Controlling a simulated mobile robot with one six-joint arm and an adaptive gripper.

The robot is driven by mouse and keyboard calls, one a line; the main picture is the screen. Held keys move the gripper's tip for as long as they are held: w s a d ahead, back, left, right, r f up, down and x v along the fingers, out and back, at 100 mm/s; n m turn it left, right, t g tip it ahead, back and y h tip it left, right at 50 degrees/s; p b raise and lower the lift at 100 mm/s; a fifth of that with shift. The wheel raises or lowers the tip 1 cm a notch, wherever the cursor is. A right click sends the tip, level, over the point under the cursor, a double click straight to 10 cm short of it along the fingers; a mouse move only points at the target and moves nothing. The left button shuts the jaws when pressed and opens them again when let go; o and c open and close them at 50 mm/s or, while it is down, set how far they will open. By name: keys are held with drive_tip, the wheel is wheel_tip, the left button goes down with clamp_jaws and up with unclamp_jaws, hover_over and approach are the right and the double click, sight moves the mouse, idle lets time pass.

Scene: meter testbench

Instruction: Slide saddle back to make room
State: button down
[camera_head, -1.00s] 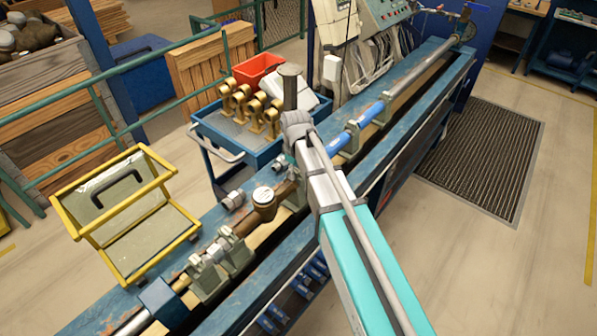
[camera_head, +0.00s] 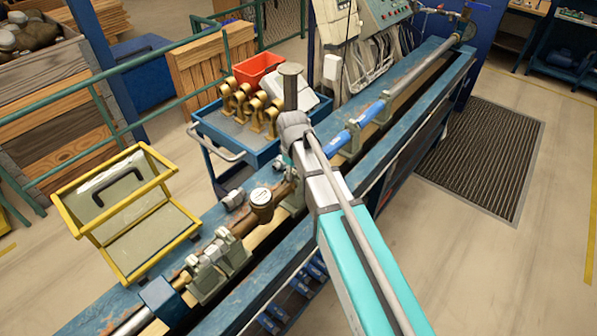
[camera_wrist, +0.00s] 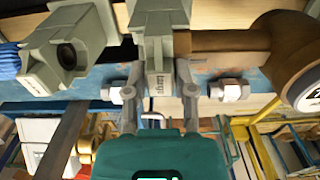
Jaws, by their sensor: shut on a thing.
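In the wrist view my gripper (camera_wrist: 158,78) is shut on the grey saddle (camera_wrist: 155,28), with one finger on each side of its narrow labelled part. The brown meter pipe (camera_wrist: 228,42) meets this saddle on the right. In the head view my arm hides the fingers and most of this saddle; a bit of it shows beside the arm (camera_head: 295,200). The brown water meter (camera_head: 261,198) lies in line on the bench, left of my arm. Another grey saddle (camera_wrist: 62,58) stands apart on the left in the wrist view.
More grey saddles (camera_head: 215,268) stand at the meter's lower-left end. A blue pipe (camera_head: 337,146) lies in line beyond my arm. A blue cart (camera_head: 232,140) with brass fittings and a yellow-framed box (camera_head: 135,215) flank the bench. Loose fittings (camera_head: 233,198) lie on the bench edge.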

drive_tip(key=shift+s, duration=0.1)
drive_tip(key=shift+c, duration=1.9)
unclamp_jaws()
drive_tip(key=shift+a, duration=0.1)
